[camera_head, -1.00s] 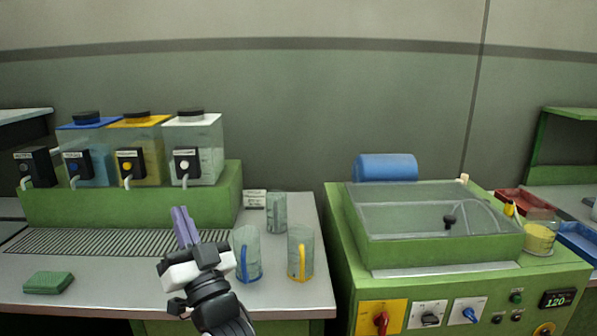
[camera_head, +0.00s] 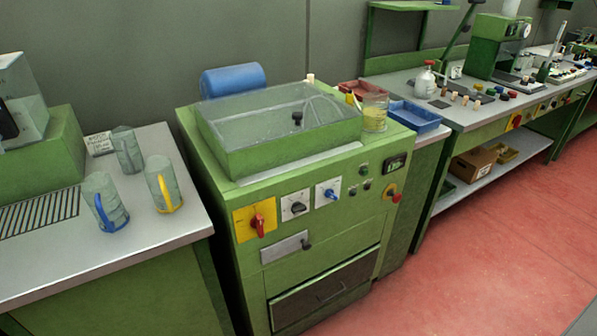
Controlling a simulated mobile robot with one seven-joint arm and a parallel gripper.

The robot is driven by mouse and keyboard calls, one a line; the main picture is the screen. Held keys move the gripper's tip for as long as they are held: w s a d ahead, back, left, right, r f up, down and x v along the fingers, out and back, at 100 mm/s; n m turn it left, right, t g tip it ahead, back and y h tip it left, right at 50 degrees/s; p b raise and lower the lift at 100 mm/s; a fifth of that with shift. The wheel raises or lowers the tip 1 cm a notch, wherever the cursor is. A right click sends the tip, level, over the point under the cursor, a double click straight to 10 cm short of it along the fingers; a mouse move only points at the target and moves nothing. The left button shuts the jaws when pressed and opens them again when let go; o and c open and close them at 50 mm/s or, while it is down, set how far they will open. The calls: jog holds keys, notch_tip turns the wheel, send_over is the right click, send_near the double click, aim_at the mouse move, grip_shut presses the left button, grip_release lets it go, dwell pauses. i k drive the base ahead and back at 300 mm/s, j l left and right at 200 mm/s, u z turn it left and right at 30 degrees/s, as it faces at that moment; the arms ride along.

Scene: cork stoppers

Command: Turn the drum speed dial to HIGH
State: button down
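The green drum machine (camera_head: 225,207) stands in the middle of the head view. Its front panel carries a red rotary switch (camera_head: 257,224) on a yellow plate, a black dial (camera_head: 298,207) on a white plate, and a blue dial (camera_head: 332,194) on a white plate. The plate markings are too small to read, so I cannot tell which is the drum speed dial or its setting. A small display (camera_head: 395,163) sits at the panel's upper right. My gripper is not in view.
A counter (camera_head: 150,238) on the left holds measuring jugs, including a blue-handled one (camera_head: 105,203). A blue cylinder (camera_head: 233,80) lies behind the drum machine. A red-and-yellow stop button (camera_head: 393,192) is on its right front. Red floor (camera_head: 470,265) is open at right.

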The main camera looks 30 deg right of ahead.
aim_at(330, 193)
jog(key=l+z, duration=1.05)
